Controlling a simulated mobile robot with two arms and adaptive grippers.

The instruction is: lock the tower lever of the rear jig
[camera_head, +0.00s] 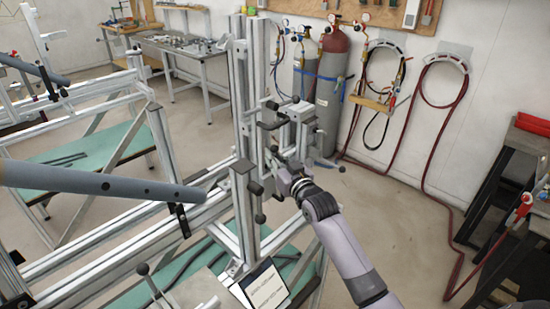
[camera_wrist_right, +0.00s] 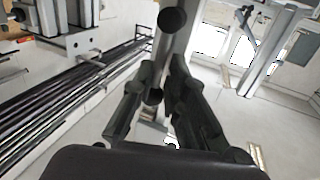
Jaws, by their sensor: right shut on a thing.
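The jig tower (camera_head: 240,120) stands upright in the middle of the head view, with metal clamp blocks (camera_head: 300,125) and several black knobs on it. My right gripper (camera_head: 276,168) reaches in from the lower right to the tower's right side. In the right wrist view its two dark fingers (camera_wrist_right: 163,82) are closed around a lever with a black ball knob (camera_wrist_right: 153,97). The lever is mostly hidden by the fingers, so its exact angle cannot be told. My left gripper is in neither view.
A grey tube (camera_head: 100,188) runs in from the left towards the tower above the aluminium rails (camera_head: 100,255). A sign (camera_head: 264,287) is below the tower. Gas cylinders (camera_head: 331,90) stand behind. Floor to the right is open, with a dark bench (camera_head: 510,200) beyond.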

